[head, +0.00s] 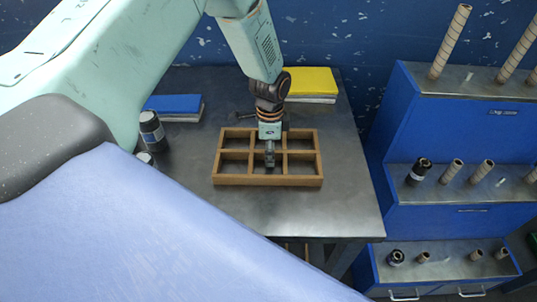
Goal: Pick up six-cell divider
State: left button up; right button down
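The six-cell divider (302,182) is a brown wooden frame with two rows of three cells. It lies flat on the metal table in the middle of the head view. My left gripper (269,160) points down over the divider, with its tip at the middle, by the central dividing walls. The fingers look close together, but they are small and partly merge with the divider, so I cannot tell whether they touch or grip a wall. My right gripper is not in view.
A yellow pad (312,82) and a blue pad (173,104) lie at the table's back. Dark jars (152,131) stand at its left. A blue stepped rack (440,135) with cardboard tubes is at right. The table (345,205) is bare right of the divider.

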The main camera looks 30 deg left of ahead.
pick_arm(q)
jog(key=shift+a, duration=0.3)
jog(key=shift+c, duration=0.2)
jog(key=shift+w+d, duration=0.15)
jog(key=shift+d, duration=0.4)
jog(key=c, duration=0.4)
jog(key=shift+a, duration=0.2)
grip_shut()
jog(key=shift+s+a, duration=0.2)
jog(key=shift+w+d+r, duration=0.1)
jog(key=shift+w+d, duration=0.05)
jog(key=shift+d, duration=0.1)
